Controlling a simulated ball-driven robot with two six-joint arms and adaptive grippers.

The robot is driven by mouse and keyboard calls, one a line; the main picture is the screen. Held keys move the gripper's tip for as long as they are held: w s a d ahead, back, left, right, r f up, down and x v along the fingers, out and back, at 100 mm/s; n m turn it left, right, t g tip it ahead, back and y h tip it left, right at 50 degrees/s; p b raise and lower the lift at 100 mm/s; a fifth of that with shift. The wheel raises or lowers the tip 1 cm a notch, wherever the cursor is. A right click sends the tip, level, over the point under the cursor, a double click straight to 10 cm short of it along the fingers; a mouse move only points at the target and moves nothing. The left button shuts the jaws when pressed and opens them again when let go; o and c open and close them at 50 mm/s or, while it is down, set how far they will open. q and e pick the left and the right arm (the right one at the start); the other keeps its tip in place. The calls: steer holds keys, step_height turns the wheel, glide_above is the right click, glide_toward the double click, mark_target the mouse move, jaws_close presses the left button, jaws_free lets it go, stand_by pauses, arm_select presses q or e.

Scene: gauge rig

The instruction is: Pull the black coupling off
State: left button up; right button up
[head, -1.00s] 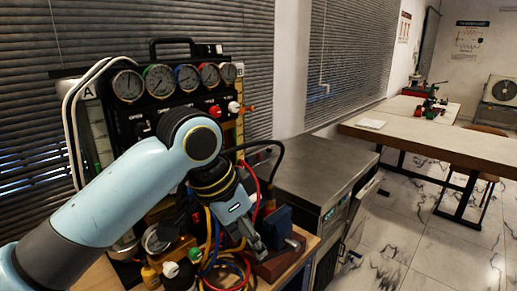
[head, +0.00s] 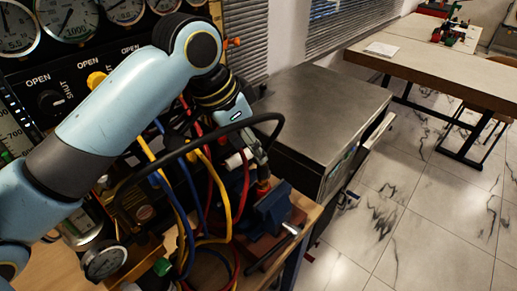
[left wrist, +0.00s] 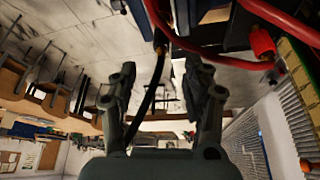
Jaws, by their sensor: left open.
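My left gripper (head: 258,170) points down at the right side of the gauge rig, beside the hoses. In the left wrist view its two fingers (left wrist: 158,78) are apart. A black hose (left wrist: 155,92) shows in the gap between them, running up to a small dark end piece (left wrist: 160,42), which may be the black coupling. I cannot tell whether the hose lies between the fingers or beyond them. In the head view a black hose (head: 215,131) arches across in front of my left wrist; the coupling is not clear there. My right gripper is not seen.
Yellow (head: 228,190), blue (head: 158,182) and red hoses hang close to the gripper. A red hose (left wrist: 205,48) with a red fitting (left wrist: 262,42) crosses the wrist view. A blue vise (head: 272,208) stands below right. A metal cabinet (head: 320,105) stands right.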

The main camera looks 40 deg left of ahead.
mark_target(263, 165)
arm_select(q)
steer(key=x, duration=0.8)
steer(key=shift+a+p, duration=0.15)
steer(key=shift+p, duration=0.25)
steer(key=shift+w+f, duration=0.1)
steer(key=shift+f, duration=0.1)
steer(key=c, duration=0.5)
jaws_close()
steer(key=shift+c, duration=0.6)
jaws_free()
jaws_close()
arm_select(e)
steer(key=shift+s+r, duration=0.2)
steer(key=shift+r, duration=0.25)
